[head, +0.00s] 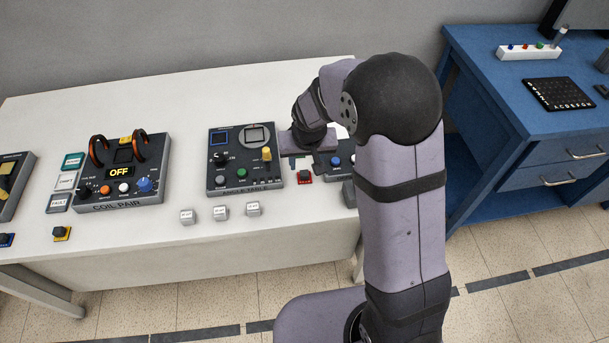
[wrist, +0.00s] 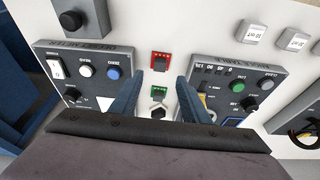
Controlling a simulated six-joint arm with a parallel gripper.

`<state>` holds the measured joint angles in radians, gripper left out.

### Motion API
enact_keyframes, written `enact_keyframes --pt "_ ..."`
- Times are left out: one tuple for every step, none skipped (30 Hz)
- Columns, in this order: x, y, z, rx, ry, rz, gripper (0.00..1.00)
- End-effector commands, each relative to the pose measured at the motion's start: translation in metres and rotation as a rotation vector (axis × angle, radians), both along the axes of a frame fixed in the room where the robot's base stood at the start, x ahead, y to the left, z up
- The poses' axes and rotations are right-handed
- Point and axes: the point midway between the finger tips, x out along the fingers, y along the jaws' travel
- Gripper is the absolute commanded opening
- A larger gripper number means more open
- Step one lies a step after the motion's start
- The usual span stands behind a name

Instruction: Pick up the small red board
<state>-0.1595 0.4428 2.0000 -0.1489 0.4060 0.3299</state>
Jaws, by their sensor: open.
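My gripper (head: 303,160) is above the table behind the red board. In the wrist view my gripper (wrist: 159,82) is open, its two blue-grey fingers apart with nothing held. A small green board (wrist: 159,92) shows between the fingers; the arm hides it in the head view.
A dark panel with a yellow knob (head: 245,182) stands left of the red board. Another panel with a blue knob (head: 335,161) is close on its right, partly hidden by my arm. Small white blocks (head: 221,212) lie along the front. A coil device (head: 118,190) is further left.

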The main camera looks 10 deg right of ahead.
Motion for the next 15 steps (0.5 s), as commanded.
enact_keyframes --pt "0.0 0.0 -0.002 -0.001 0.002 0.0 0.42" --pt "0.001 0.0 -0.004 -0.001 0.002 0.001 0.42" --pt "0.001 -0.001 -0.006 -0.001 0.003 0.001 0.42" --pt "0.002 -0.001 -0.009 -0.002 0.004 0.0 0.42" --pt "0.003 -0.001 -0.011 -0.001 0.004 0.001 0.42" --pt "0.004 -0.001 -0.013 -0.001 0.003 0.001 0.42" --pt "0.004 -0.001 -0.015 -0.001 0.003 0.001 0.42" --pt "0.005 -0.001 -0.017 -0.001 0.003 0.001 0.42" --pt "0.005 -0.001 -0.018 -0.001 0.003 0.0 0.42" --pt "0.005 -0.001 -0.019 -0.001 0.002 0.0 0.42" --pt "0.006 -0.001 -0.019 0.0 0.002 0.0 0.42" --pt "0.006 -0.001 -0.019 0.0 0.001 0.0 0.42" --pt "0.006 -0.001 -0.019 0.0 0.001 0.001 0.42" --pt "0.006 -0.001 -0.019 0.0 0.002 0.001 0.42" --pt "0.006 -0.001 -0.02 -0.001 0.002 0.001 0.42"
